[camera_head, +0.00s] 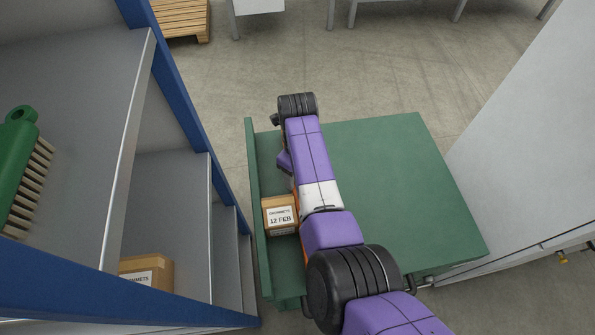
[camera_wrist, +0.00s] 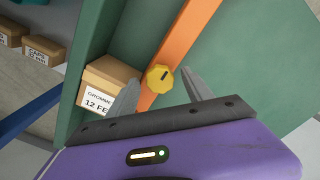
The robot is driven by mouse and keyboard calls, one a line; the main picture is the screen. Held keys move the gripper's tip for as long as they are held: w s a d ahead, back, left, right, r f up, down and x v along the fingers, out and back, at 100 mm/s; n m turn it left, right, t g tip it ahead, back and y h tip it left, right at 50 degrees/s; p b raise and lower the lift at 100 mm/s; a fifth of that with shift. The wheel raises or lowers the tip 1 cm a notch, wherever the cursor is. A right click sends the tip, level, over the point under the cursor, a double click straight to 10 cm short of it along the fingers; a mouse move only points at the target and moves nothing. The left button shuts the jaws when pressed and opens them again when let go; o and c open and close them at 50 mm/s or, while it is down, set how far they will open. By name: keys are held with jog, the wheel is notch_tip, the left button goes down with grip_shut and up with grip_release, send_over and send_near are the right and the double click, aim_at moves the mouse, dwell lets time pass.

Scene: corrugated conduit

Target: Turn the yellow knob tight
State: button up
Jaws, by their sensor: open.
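The yellow knob (camera_wrist: 160,79) shows in the wrist view, on or against an orange bar (camera_wrist: 180,45) that runs over the green surface. It has a dark mark on its face. My gripper (camera_wrist: 158,85) is open, with one grey finger on each side of the knob in the picture. I cannot tell whether the fingers are level with the knob or above it, and I see no clear contact. In the head view my purple arm hides the knob and most of the orange bar.
A pale panel (camera_head: 530,150) stands at the right.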

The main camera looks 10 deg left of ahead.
jog(key=shift+r, duration=3.9)
